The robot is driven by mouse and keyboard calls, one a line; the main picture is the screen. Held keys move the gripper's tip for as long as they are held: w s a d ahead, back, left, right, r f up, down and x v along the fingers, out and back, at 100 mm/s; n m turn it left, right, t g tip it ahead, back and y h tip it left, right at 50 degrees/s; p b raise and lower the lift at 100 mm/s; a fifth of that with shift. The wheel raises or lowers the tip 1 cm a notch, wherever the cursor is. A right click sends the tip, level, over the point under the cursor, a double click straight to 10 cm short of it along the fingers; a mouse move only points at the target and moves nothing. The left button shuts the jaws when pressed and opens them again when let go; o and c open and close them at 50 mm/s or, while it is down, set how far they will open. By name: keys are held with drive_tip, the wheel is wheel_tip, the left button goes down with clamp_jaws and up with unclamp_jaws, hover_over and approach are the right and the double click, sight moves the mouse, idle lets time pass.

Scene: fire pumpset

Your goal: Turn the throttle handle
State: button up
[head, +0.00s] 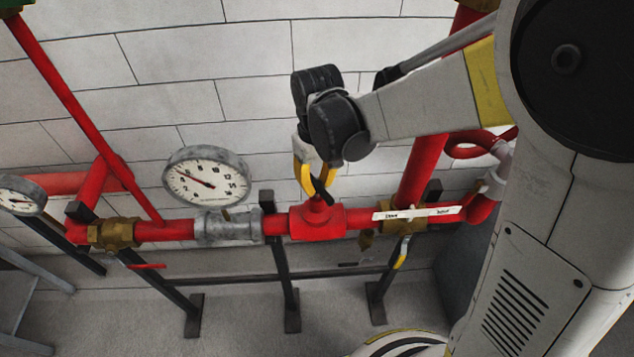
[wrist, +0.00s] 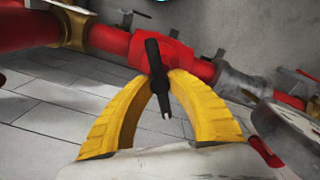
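The black throttle handle (head: 322,190) sits on top of the red valve body (head: 318,221) in the red pipe line. It lies tilted in the head view. In the wrist view the handle (wrist: 158,80) runs lengthwise between the fingertips, with the red valve body (wrist: 165,54) behind it. My gripper (head: 314,189) comes down from above. Its two yellow fingers also show in the wrist view (wrist: 157,79), where their tips meet the handle from both sides and look closed on it. The exact contact is partly hidden.
A round pressure gauge (head: 207,178) stands left of the valve above a grey fitting (head: 228,228). A brass valve with a yellow-gripped lever (head: 402,253) and a white label strip (head: 417,213) are to the right. The brick wall is close behind.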

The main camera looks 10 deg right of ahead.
sight(317, 183)
drive_tip(key=shift+o, duration=0.9)
wheel_tip(317, 183, up, 12)
drive_tip(key=s+d+f+m+t+b, duration=0.2)
drive_tip(key=s+d+f+b, duration=0.3)
drive_tip(key=f+b, duration=0.4)
drive_tip(key=s+d+f+m+t+b, duration=0.3)
drive_tip(key=s+d+f+t+b, duration=0.2)
drive_tip(key=d+f+b, duration=0.3)
drive_tip(key=shift+s+d+f+m+b, duration=0.35)
drive_tip(key=shift+f+b, duration=0.45)
drive_tip(key=shift+b, duration=0.35)
drive_tip(key=shift+a, duration=0.1)
